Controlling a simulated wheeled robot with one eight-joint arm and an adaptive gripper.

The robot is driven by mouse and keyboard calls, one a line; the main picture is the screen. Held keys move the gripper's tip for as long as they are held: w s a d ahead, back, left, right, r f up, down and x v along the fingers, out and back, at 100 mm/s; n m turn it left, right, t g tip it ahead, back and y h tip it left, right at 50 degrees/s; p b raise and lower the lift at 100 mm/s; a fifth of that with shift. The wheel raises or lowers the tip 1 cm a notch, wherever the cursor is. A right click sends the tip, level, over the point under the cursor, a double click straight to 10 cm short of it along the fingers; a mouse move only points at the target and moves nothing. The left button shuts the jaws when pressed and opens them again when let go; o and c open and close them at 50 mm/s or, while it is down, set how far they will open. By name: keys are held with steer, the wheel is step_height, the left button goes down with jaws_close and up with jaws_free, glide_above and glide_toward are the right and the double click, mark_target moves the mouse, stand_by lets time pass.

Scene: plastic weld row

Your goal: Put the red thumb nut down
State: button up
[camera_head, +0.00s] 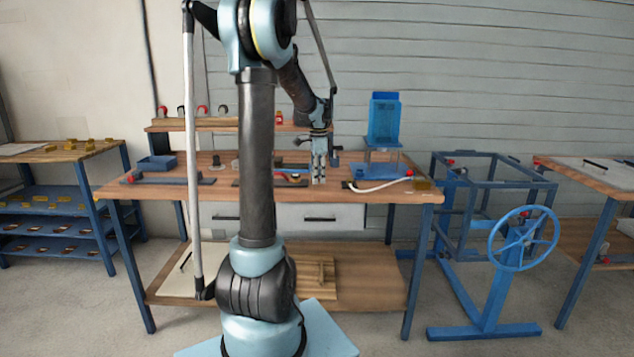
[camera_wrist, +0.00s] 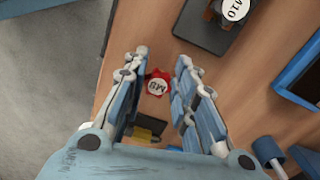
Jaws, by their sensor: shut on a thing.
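The red thumb nut (camera_wrist: 157,82), with a white top marked M8, sits between the two fingers of my gripper (camera_wrist: 162,58) in the wrist view. My gripper is shut on it over the wooden bench top. In the head view my gripper (camera_head: 318,178) points down at the front middle of the workbench (camera_head: 335,212). The nut cannot be made out clearly there. I cannot tell whether the nut touches the wood.
A blue-edged tray (camera_wrist: 284,82) is on the right. A blue stand (camera_head: 384,120) and a pale hose (camera_head: 380,186) are right of my gripper.

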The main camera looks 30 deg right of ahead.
steer(key=shift+f, duration=0.95)
steer(key=o, duration=1)
steer(key=shift+f, duration=0.1)
